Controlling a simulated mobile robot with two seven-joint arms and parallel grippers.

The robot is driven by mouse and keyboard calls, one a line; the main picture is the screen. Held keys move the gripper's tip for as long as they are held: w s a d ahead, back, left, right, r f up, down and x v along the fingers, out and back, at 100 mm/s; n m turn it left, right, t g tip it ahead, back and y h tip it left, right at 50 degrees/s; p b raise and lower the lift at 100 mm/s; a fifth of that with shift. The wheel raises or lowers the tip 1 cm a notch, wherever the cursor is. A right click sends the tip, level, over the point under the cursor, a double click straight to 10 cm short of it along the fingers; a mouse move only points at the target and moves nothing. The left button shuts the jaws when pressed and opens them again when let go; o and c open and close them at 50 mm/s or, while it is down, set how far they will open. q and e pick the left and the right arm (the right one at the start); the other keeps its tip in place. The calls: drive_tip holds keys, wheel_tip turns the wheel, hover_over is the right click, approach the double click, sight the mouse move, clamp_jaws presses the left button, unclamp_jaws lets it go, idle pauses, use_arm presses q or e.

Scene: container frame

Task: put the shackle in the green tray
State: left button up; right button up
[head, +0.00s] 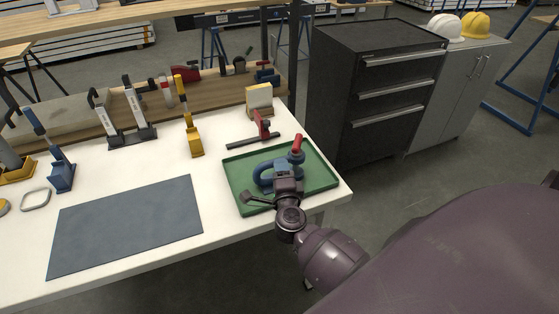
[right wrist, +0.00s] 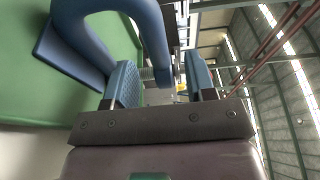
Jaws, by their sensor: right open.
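The blue shackle (head: 263,174) is at the green tray (head: 238,168), within its outline in the head view. My right gripper (head: 287,170) is over the tray, right beside the shackle, and covers part of it. In the right wrist view the shackle (right wrist: 150,25) is a thick blue curved bar close in front of the open fingers (right wrist: 162,70). The green tray (right wrist: 28,60) fills the left there. The jaws are apart; I cannot tell whether a finger touches the shackle. A red piece (head: 297,148) shows just beyond the gripper. My left gripper is out of view.
A red-and-dark clamp (head: 262,130) lies behind the tray. A yellow-handled tool (head: 191,130), black clamps (head: 133,112) and a blue tool (head: 57,160) stand to the left. A dark mat (head: 125,225) lies flat on the white table. A black drawer cabinet (head: 365,90) stands beyond.

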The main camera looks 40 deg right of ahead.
drive_tip(key=v, duration=0.5)
drive_tip(key=shift+s+a, duration=0.1)
drive_tip(key=shift+s, duration=0.05)
drive_tip(key=shift+s+a+r+n+t+y, duration=0.15)
drive_tip(key=shift+s+n+t, duration=0.1)
drive_tip(key=shift+n, duration=0.15)
drive_tip(key=shift+s+a+n+t+y, duration=0.15)
drive_tip(key=shift+n+t, duration=0.1)
drive_tip(key=shift+n, duration=0.15)
drive_tip(key=s+a+f+n+y, duration=0.3)
drive_tip(key=s+a+n+y, duration=0.35)
drive_tip(key=n, duration=0.85)
drive_tip(key=s+d+f+n+g+y, duration=0.1)
drive_tip(key=s+d+f+n+g, duration=0.2)
drive_tip(key=s+f+n+g, duration=0.2)
drive_tip(key=shift+s+f+n, duration=1.5)
drive_tip(key=shift+s+f, duration=0.35)
drive_tip(key=shift+s, duration=0.35)
drive_tip(key=shift+d+y, duration=0.1)
drive_tip(key=shift+y, duration=0.15)
